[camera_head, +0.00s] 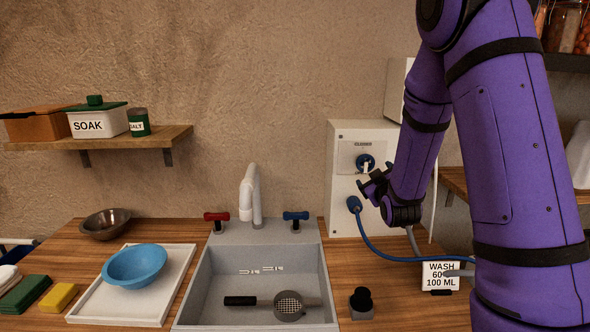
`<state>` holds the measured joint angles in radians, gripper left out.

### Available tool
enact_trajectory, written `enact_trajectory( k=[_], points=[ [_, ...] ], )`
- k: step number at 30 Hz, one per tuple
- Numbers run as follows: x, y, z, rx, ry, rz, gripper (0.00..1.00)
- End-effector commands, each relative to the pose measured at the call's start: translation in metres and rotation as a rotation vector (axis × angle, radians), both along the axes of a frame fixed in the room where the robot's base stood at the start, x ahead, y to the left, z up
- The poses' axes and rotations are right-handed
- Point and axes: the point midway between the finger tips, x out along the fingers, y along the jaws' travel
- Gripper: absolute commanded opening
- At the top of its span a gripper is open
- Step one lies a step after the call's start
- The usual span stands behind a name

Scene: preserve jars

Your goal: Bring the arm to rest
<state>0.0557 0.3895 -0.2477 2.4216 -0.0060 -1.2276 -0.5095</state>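My purple arm comes in from the upper right and bends down. My gripper (372,183) is at its lower end, in front of the white dispenser box (344,180), just below the box's round dial (365,163). The gripper's dark fingers are small and seen at an angle, so I cannot tell whether they are open or shut. I see no object between them. A blue nozzle (354,204) with a blue hose sits just left of and below the gripper. Whether the gripper touches the box is unclear.
The grey sink (205,285) holds a strainer (289,305). A white tap (250,192) stands behind it. A blue bowl (135,266) sits on a white tray (90,311). A black-knobbed object (361,301) and a wash sign (440,275) stand on the counter. A shelf (110,141) is at left.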

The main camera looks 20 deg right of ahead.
Motion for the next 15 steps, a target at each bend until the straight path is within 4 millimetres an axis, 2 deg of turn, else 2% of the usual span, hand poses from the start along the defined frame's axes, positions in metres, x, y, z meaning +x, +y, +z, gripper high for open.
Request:
enact_trajectory(
  k=[5,10,15],
  points=[
    [-0.001,0.003,0.005,0.021,0.013,0.002,0.90],
    [-0.010,0.016,0.026,0.118,0.084,0.010,0.90],
    [-0.031,0.037,0.050,0.244,0.193,0.023,0.90]
  ],
)
